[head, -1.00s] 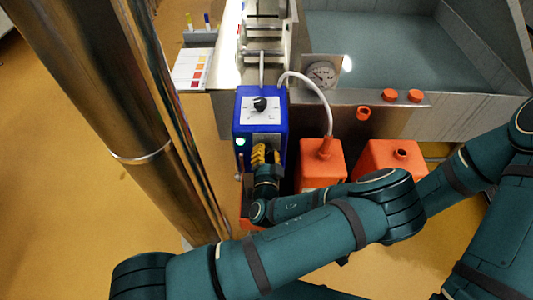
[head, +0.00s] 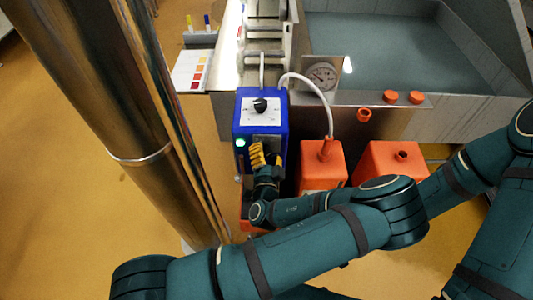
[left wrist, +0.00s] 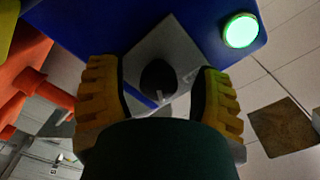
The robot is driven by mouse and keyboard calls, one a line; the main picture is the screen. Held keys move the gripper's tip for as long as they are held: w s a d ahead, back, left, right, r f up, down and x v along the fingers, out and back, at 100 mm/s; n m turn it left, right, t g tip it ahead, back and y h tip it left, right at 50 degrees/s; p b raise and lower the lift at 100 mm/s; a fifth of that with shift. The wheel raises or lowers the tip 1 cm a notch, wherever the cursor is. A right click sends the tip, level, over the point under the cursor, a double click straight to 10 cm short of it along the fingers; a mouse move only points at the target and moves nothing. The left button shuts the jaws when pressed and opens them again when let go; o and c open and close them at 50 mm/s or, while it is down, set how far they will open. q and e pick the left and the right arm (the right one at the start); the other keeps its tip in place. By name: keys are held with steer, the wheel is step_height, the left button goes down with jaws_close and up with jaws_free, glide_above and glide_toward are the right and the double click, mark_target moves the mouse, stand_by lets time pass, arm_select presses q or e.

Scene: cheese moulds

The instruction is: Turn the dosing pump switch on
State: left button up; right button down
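The dosing pump (head: 246,108) is a blue box with a black knob on a white dial on its top and a lit green lamp (head: 240,142) on its front. The lamp also shows in the left wrist view (left wrist: 240,30). My left gripper (head: 267,154) is at the pump's front face, its yellow fingers open. In the left wrist view a dark rounded switch (left wrist: 158,78) on a grey plate (left wrist: 176,42) lies between the fingers, with gaps on both sides. In the head view the fingers partly hide this plate. My right gripper is out of view.
Two orange canisters (head: 313,174) (head: 375,158) stand right of the pump. A white hose (head: 322,100) runs to the nearer one. A steel vat (head: 400,50) with a gauge (head: 321,76) is behind. A colour chart (head: 192,70) lies at the back left.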

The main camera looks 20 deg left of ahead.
arm_select(q)
steer(key=v, duration=0.7)
steer(key=shift+s, duration=0.3)
steer(key=shift+s+d, duration=0.1)
steer(key=shift+d, duration=0.05)
stand_by(0.4)
